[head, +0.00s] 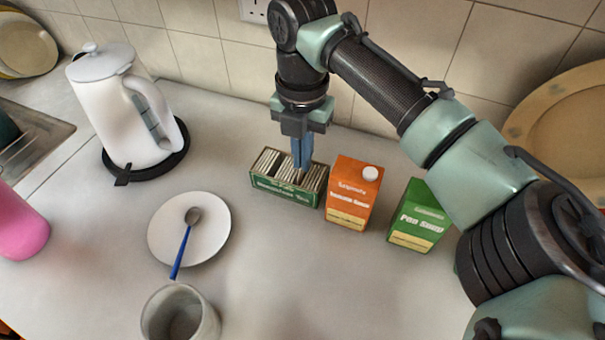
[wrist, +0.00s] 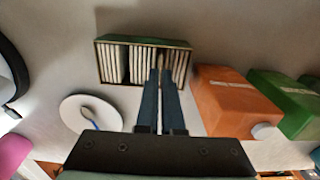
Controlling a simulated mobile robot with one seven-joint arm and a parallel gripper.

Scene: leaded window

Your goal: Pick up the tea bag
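The tea bags (head: 268,162) stand on edge in rows in a green open-topped box (head: 283,192) on the counter. The wrist view shows the same box (wrist: 98,68) with pale packets (wrist: 115,60) in several groups. My gripper (head: 303,168) points down over the right half of the box, its fingertips at the packets' tops. In the wrist view its two dark fingers (wrist: 161,72) are close together with a narrow gap. I cannot tell whether a tea bag is pinched between them; the fingers hide the packets there.
An orange carton (head: 352,195) stands just right of the box, with a green soup carton (head: 420,215) beyond it. A white kettle (head: 118,110) is at the left. A plate (head: 212,235) with a blue-handled spoon (head: 183,248) and a cup (head: 180,318) are in front.

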